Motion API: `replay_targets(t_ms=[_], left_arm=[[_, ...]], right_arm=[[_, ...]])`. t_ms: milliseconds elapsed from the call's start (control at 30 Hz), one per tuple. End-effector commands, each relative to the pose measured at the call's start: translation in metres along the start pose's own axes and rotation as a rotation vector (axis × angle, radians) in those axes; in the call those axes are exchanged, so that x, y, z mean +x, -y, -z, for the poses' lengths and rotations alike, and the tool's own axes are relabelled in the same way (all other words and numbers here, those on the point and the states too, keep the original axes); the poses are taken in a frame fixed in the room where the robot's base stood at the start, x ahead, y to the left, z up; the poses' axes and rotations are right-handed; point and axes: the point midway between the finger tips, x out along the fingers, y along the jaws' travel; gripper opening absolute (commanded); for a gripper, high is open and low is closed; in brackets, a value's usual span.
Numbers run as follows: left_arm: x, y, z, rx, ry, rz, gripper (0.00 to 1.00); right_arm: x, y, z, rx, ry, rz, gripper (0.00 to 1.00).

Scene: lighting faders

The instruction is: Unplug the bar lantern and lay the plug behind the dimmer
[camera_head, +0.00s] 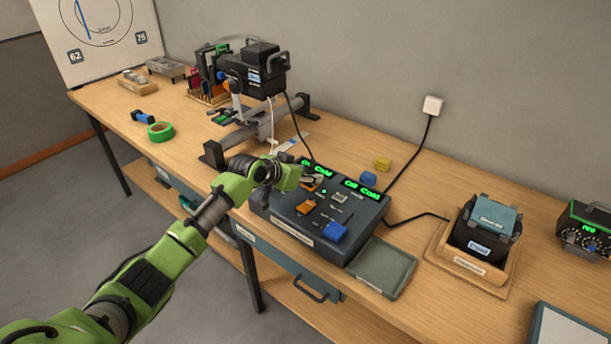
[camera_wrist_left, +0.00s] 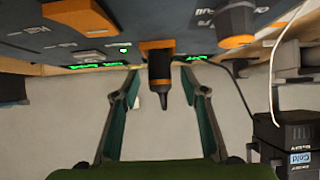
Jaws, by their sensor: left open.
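The dimmer (camera_head: 290,228) is a dark console with green "Cold" displays, several controls and a blue block on its top. The bar lantern (camera_head: 262,70) is a black box lamp on a grey bar stand; a black cable runs from it down behind the dimmer. My left gripper (camera_head: 312,181) is over the dimmer's rear left part. In the left wrist view its two fingers stand apart, with a black plug-like piece with an orange band (camera_wrist_left: 160,72) between them; I see no clear contact. A similar black and orange piece (camera_wrist_left: 235,25) is beside it. My right gripper is not in view.
A grey-green tray (camera_head: 382,268) sits right of the dimmer. A wooden holder (camera_head: 466,266) stands further right. Bare tabletop lies behind the dimmer.

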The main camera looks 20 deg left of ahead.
Motion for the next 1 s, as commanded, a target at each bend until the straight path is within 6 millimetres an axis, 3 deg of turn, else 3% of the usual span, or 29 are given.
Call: replay_targets(t_ms=[33, 167, 200, 1000], left_arm=[[0.000, 0.000, 0.000, 0.000, 0.000, 0.000, 0.38], [0.000, 0.000, 0.000, 0.000, 0.000, 0.000, 0.04], [0.000, 0.000, 0.000, 0.000, 0.000, 0.000, 0.00], [-0.007, 0.000, 0.012, 0.000, -0.005, 0.000, 0.00]], right_arm=[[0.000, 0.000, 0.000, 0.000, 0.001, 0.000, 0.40], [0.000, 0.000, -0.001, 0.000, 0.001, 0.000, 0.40], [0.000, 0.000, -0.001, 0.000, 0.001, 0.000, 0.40], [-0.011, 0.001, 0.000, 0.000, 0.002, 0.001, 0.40]])
